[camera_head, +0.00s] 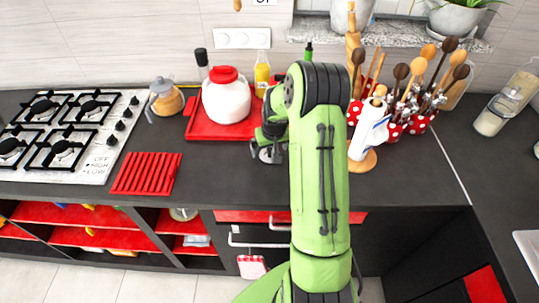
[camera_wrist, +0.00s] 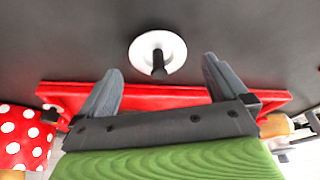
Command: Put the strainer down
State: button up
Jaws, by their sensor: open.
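A round pale disc with a dark upright handle, which I take to be the strainer (camera_head: 268,156), is on the dark counter just below my gripper (camera_head: 266,138). In the wrist view the strainer (camera_wrist: 148,45) lies flat, with its black handle pointing toward the camera. My gripper (camera_wrist: 161,70) is open there, with one finger on each side of the handle's end and a clear gap to both. In the head view my arm and gripper hide part of the strainer. The red utensil grid (camera_head: 147,173) lies empty on the counter to the left.
A red tray (camera_head: 208,130) holds a white jar with a red lid (camera_head: 226,98). A stove (camera_head: 65,135) is at left. A paper towel holder (camera_head: 369,135) and red dotted utensil pots (camera_head: 393,131) stand right of my arm. Bare counter (camera_head: 215,175) lies between grid and strainer.

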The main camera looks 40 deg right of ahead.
aim_at(269, 149)
jog(key=shift+x, duration=0.95)
jog(key=shift+r, duration=0.1)
jog(key=shift+c, duration=0.2)
jog(key=c, duration=1.1)
notch_tip(269, 149, up, 10)
jog(key=shift+r+p, duration=0.1)
jog(key=shift+p, duration=0.25)
